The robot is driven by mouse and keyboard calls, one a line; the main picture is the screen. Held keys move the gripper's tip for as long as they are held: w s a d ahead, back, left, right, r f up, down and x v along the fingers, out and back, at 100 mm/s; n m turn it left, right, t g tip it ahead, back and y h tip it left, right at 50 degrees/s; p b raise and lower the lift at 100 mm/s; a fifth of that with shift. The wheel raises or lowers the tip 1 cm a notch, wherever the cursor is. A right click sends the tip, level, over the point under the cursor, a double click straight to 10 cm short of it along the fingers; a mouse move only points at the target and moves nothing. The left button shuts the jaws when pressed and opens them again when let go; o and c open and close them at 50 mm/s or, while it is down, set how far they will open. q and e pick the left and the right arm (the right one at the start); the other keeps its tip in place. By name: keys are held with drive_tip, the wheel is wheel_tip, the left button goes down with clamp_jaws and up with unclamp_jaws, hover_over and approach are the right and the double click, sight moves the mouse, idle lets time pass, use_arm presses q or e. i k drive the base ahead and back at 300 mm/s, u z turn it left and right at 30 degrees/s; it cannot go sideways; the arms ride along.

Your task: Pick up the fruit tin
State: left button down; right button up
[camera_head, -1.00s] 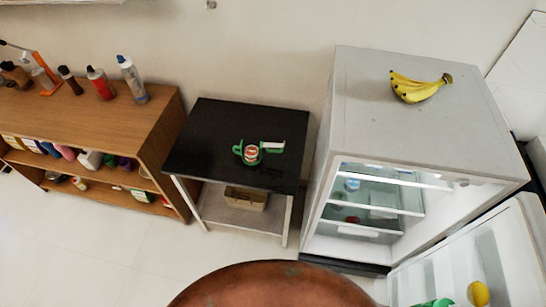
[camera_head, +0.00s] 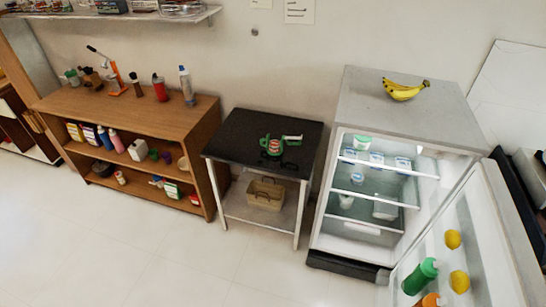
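A small red-and-white object, possibly the fruit tin (camera_head: 275,147), is on the black-topped table (camera_head: 235,137) in the middle of the head view. It is small, so its label cannot be read. A green object with a pale-topped arm (camera_head: 292,138) is right around or beside it; I cannot tell whether they touch. Neither of my grippers is in view.
An open fridge (camera_head: 350,100) stands right of the table with bananas (camera_head: 404,90) on top. Its open door (camera_head: 480,245) extends toward the front right. A wooden shelf (camera_head: 130,115) with bottles stands left. A basket (camera_head: 265,193) sits on the table's lower shelf. The front floor is clear.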

sight(274, 145)
drive_tip(key=u, duration=0.6)
drive_tip(key=i, duration=0.7)
drive_tip(key=u, duration=0.9)
drive_tip(key=i, duration=1.75)
drive_tip(key=z, duration=1.35)
drive_tip(key=i, duration=0.7)
drive_tip(key=z, duration=0.75)
